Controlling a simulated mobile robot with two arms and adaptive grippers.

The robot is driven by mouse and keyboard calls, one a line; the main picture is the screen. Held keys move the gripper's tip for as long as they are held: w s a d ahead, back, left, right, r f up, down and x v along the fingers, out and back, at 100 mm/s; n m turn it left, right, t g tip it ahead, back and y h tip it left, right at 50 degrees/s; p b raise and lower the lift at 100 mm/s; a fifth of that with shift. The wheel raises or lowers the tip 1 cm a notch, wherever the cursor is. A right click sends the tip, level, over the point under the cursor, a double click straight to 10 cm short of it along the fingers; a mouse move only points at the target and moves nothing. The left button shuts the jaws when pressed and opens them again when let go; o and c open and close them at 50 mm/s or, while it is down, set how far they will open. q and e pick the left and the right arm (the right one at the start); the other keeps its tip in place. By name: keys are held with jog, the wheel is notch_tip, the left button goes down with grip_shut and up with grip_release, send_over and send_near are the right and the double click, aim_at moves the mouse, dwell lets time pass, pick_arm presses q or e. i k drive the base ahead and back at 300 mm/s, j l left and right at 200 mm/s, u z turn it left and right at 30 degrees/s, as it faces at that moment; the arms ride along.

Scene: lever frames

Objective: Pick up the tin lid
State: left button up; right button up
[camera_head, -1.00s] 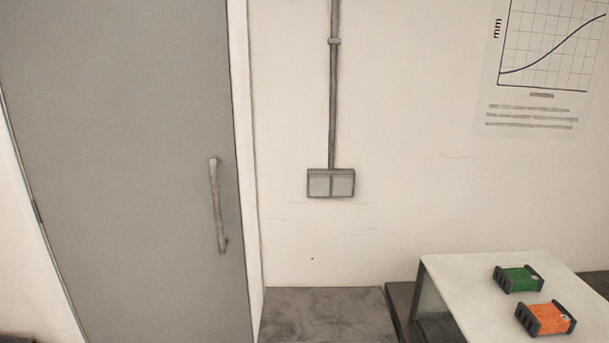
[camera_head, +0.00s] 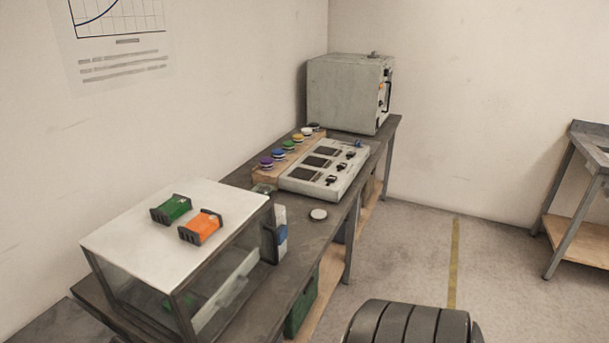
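A small round pale lid (camera_head: 318,214) lies flat on the dark workbench (camera_head: 300,248), near its front edge. It looks like the tin lid, and nothing covers it. It lies in front of the grey control panel and to the right of the glass-sided case. Neither of my grippers shows in the head view.
A white-topped glass case (camera_head: 125,240) bears a green block (camera_head: 171,208) and an orange block (camera_head: 201,227). A grey panel (camera_head: 310,182), a wooden rack (camera_head: 268,175) with several coloured knobs or caps, and a grey cabinet (camera_head: 345,95) stand farther back. Floor (camera_head: 410,240) is open at right.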

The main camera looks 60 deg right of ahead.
aim_at(317, 214)
jog(key=z, duration=2.15)
jog(key=u, duration=0.45)
jog(key=j+u, duration=0.1)
jog(key=u, duration=0.3)
jog(key=j+u, duration=0.1)
jog(key=u, duration=0.75)
jog(key=l, duration=1.4)
jog(key=z, duration=0.05)
